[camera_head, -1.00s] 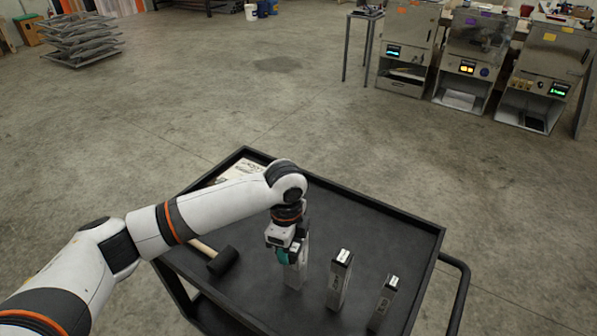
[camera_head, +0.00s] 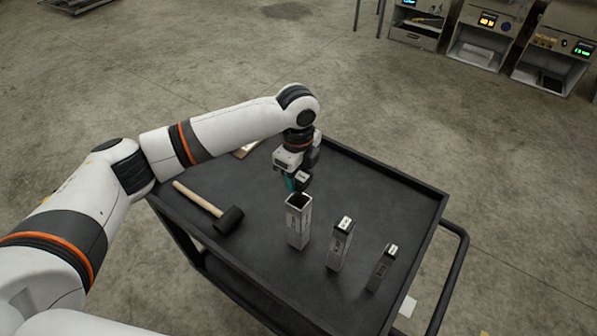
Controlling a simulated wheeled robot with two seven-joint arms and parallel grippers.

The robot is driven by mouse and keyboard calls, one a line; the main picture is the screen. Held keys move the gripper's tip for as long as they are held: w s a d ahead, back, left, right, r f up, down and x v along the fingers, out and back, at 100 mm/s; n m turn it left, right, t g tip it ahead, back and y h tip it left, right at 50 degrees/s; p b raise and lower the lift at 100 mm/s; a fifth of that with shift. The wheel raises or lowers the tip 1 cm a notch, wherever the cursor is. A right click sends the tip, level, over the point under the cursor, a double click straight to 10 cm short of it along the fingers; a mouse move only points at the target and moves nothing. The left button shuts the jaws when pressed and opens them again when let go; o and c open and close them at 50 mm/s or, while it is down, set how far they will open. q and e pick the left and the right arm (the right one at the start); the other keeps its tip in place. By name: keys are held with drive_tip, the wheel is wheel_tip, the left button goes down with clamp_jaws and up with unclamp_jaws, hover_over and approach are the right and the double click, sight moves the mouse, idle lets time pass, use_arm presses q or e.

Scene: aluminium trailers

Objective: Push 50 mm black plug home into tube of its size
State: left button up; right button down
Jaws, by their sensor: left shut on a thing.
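The largest aluminium tube (camera_head: 298,228) stands upright on the black cart top, with its dark open mouth facing up. My left gripper (camera_head: 295,183) is just above and behind that mouth in the picture. It is shut on a small black plug (camera_head: 304,179) with a pale label on top. A small gap shows between plug and tube rim; I cannot tell whether they line up. A middle-sized tube (camera_head: 340,247) and a smaller tube (camera_head: 382,270) stand to the right, each with a pale label on its capped-looking top. My right gripper is out of view.
A black-headed mallet (camera_head: 229,220) with a wooden handle lies left of the tubes. The black cart (camera_head: 400,190) has a raised rim and a handle at right. A flat paper item (camera_head: 245,150) is partly behind my arm. The cart's back right is clear.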

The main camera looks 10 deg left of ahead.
sight(298, 175)
use_arm(q)
drive_tip(key=shift+s+f+b, duration=0.15)
drive_tip(key=shift+f+b, duration=0.3)
drive_tip(key=shift+f, duration=0.3)
wheel_tip(298, 175, down, 5)
drive_tip(key=shift+f+b, duration=0.1)
drive_tip(key=shift+b, duration=0.7)
drive_tip(key=shift+s+f, duration=0.1)
drive_tip(key=o, duration=1)
drive_tip(key=shift+o, duration=0.2)
drive_tip(key=shift+w, duration=0.2)
wheel_tip(298, 175, up, 12)
drive_tip(key=b, duration=0.3)
drive_tip(key=shift+f, duration=0.1)
